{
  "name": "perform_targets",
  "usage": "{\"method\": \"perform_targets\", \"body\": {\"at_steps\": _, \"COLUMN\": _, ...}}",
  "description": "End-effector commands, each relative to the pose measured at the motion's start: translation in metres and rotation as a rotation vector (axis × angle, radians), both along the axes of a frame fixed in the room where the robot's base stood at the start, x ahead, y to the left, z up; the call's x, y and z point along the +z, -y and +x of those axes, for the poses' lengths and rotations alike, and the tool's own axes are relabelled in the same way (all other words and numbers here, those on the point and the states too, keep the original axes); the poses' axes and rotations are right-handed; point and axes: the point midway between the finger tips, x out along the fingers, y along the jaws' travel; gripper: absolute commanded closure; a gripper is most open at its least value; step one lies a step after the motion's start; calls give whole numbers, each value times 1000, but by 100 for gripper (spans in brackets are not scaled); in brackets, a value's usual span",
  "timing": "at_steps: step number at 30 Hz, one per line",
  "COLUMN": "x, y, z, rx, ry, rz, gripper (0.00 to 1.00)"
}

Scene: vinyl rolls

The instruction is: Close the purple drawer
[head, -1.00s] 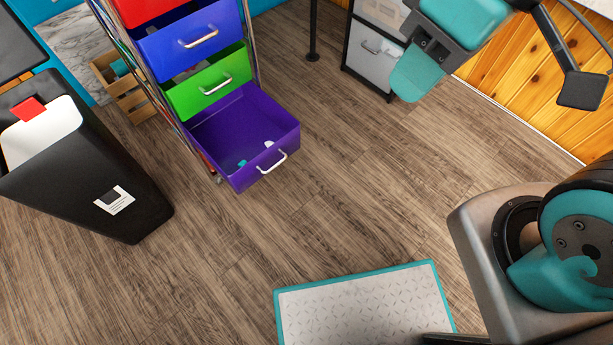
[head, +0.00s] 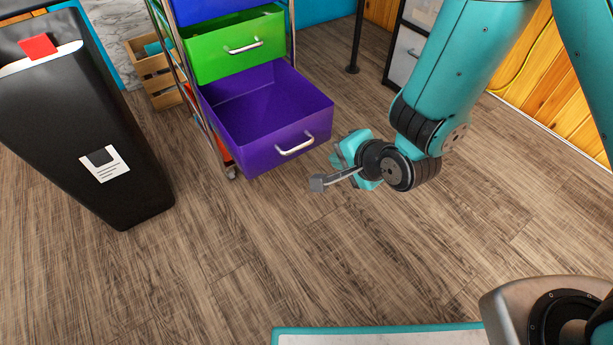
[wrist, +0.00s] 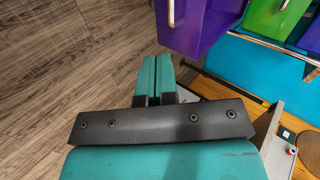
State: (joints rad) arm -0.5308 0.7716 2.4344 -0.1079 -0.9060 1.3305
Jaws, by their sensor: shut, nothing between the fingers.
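The purple drawer (head: 260,128) is the lowest one showing in the drawer cart and is pulled well out. Its front carries a pale metal handle (head: 295,145). In the head view the inside of the drawer looks empty where it shows. My gripper (head: 340,158) is beside the right end of the drawer front, low over the floor, and I cannot tell if it touches. In the wrist view the teal fingers (wrist: 155,75) are pressed together with nothing between them. The purple drawer (wrist: 200,25) shows there just beyond the fingers, at upper right.
The green drawer (head: 236,48) above is partly out. A black bin (head: 90,110) stands at left, with a wooden crate (head: 155,75) behind it. A black pole (head: 356,40) and a dark-framed cabinet (head: 405,55) stand at the back. Floor in front is clear.

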Motion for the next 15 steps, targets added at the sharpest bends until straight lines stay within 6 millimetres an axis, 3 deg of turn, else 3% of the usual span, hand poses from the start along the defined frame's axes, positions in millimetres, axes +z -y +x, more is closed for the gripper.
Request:
{"method": "perform_targets", "body": {"at_steps": 1, "x": -30, "y": -1, "z": -1, "rx": -28, "ry": 4, "rz": 30, "gripper": 100}}
{"method": "perform_targets", "body": {"at_steps": 3, "x": -44, "y": -2, "z": -1, "rx": -57, "ry": 15, "rz": 68, "gripper": 100}}
{"method": "perform_targets", "body": {"at_steps": 8, "x": -57, "y": -4, "z": 3, "rx": -85, "ry": 27, "rz": 109, "gripper": 100}}
{"method": "perform_targets", "body": {"at_steps": 15, "x": -82, "y": -22, "z": 29, "rx": -86, "ry": 29, "rz": 111, "gripper": 100}}
